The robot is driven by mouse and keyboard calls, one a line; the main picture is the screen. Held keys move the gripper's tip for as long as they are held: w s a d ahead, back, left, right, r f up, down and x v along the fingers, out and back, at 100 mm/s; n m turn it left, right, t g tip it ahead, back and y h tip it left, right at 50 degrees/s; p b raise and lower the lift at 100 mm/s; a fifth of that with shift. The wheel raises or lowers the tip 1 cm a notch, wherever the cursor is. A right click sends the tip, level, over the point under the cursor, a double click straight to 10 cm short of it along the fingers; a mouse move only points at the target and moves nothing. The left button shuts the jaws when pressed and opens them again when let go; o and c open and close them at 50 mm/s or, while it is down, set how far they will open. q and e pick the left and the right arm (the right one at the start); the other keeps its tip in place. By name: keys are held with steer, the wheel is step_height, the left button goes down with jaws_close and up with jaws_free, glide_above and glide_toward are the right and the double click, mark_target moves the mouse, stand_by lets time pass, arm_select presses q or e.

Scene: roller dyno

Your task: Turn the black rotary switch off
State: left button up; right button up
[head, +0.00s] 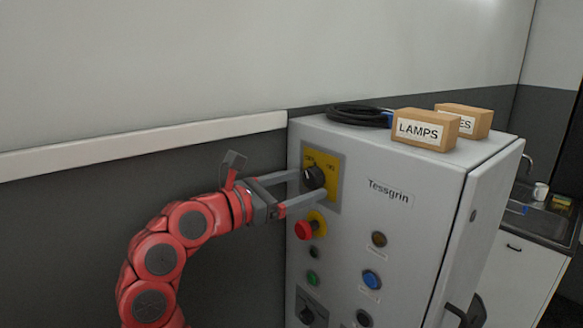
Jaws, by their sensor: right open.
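The black rotary switch (314,177) sits on a yellow plate (333,182) at the upper left of the grey cabinet's front. The plate has small lettering above the knob; which mark the knob points to is too small to tell. My right gripper (311,184) is open, with its two grey fingers reaching to the knob from the left. One finger is at the knob's upper left side and the other is just below it. I cannot tell whether they touch it. My left gripper is not in view.
Below the switch are a red mushroom button (304,230), a green button (312,278), a blue button (371,279) and another dark knob (308,314). On the cabinet (400,235) lie a coiled black cable (357,115) and two cardboard boxes, one marked LAMPS (425,130). A sink (540,212) stands behind right.

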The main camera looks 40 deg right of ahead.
steer(key=shift+w+d+f, duration=0.1)
steer(key=shift+d, duration=1)
steer(key=shift+w, duration=0.1)
jaws_close()
steer(key=shift+f+n+b, duration=0.3)
steer(key=shift+n, duration=0.8)
steer(key=shift+r+n, duration=0.2)
steer(key=shift+n, duration=0.8)
